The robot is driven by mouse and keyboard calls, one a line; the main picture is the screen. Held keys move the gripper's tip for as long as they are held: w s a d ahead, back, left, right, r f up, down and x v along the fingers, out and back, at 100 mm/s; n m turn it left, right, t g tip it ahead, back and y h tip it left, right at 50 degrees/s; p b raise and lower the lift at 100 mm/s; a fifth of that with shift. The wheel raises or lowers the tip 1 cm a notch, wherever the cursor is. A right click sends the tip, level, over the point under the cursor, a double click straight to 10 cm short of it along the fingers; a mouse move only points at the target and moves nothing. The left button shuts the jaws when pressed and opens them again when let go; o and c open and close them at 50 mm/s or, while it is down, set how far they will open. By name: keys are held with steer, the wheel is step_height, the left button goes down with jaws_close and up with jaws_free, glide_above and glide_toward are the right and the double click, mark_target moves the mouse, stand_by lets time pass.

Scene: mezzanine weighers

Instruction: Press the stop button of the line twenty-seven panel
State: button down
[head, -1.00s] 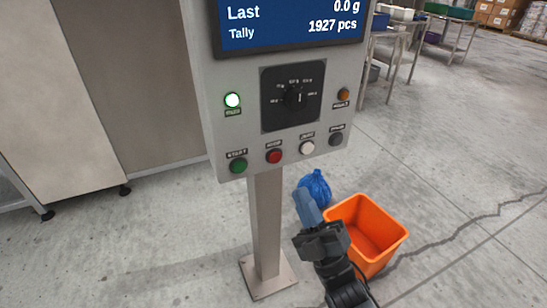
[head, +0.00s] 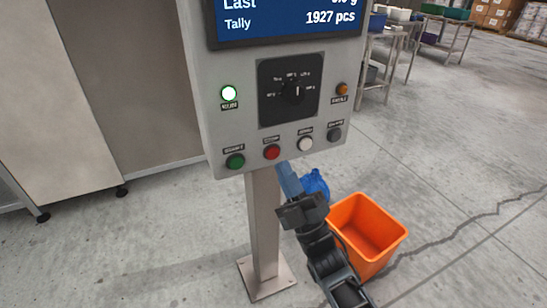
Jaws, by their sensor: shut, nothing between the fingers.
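The grey panel (head: 222,134) stands on a metal post. Its screen (head: 290,22) reads Tally 1927 pcs; no line number is visible. The red button (head: 272,152), with a small label above that seems to read STOP, is in the bottom row. The green button (head: 235,161) is left of it; a white button (head: 305,144) and a dark button (head: 334,134) are right of it. My gripper (head: 284,168) is shut and empty, its tip just below and slightly right of the red button. I cannot tell whether it touches the panel.
An orange bin (head: 388,254) and a blue bag (head: 316,185) are on the floor behind my arm. Floor at left front is clear.

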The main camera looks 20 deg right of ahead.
steer(key=shift+w+b, duration=0.4)
steer(key=shift+w, duration=0.55)
steer(key=shift+w+f, duration=0.1)
steer(key=shift+w, duration=0.05)
stand_by(1.3)
steer(key=shift+w+b, duration=0.3)
steer(key=shift+b, duration=0.25)
steer(key=shift+w+b, duration=0.4)
stand_by(0.5)
stand_by(0.3)
steer(key=shift+s, duration=0.85)
